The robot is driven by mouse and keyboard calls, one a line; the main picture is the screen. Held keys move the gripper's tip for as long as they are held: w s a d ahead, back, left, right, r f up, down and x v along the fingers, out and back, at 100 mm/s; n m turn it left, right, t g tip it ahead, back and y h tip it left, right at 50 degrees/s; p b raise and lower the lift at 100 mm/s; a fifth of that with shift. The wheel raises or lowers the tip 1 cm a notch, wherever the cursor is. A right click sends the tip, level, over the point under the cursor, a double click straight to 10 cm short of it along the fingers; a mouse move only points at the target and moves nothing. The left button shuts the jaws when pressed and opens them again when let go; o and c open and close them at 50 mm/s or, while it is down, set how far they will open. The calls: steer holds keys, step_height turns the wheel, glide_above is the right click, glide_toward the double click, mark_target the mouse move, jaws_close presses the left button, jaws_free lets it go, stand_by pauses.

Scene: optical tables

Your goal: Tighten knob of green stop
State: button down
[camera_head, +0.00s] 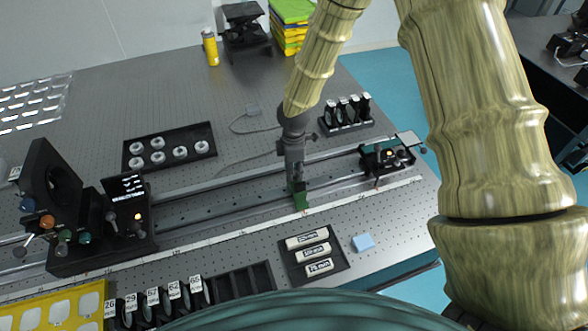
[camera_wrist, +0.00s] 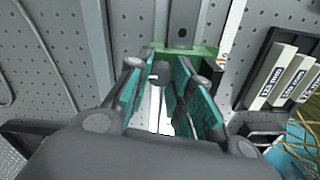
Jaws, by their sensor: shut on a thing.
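The green stop (camera_head: 301,200) stands on the optical rail (camera_head: 240,205), right of the table's middle. In the wrist view its green edge (camera_wrist: 205,50) shows just beyond my fingertips. My gripper (camera_head: 298,180) points down at the stop from above. In the wrist view my gripper (camera_wrist: 165,85) has its two teal-padded fingers on either side of a small dark knob (camera_wrist: 160,70), shut on it. The knob is partly hidden by the fingers, and its thread cannot be seen.
A carriage (camera_head: 387,156) sits on the rail to the right, and a large black mount (camera_head: 55,195) to the left. Lens holders (camera_head: 346,115) stand behind.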

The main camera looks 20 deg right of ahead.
mark_target(294, 173)
steer(key=shift+n, duration=0.3)
steer(key=c, duration=1.2)
jaws_free()
steer(key=shift+c, duration=0.2)
steer(key=shift+r, duration=0.1)
step_height(294, 173, up, 12)
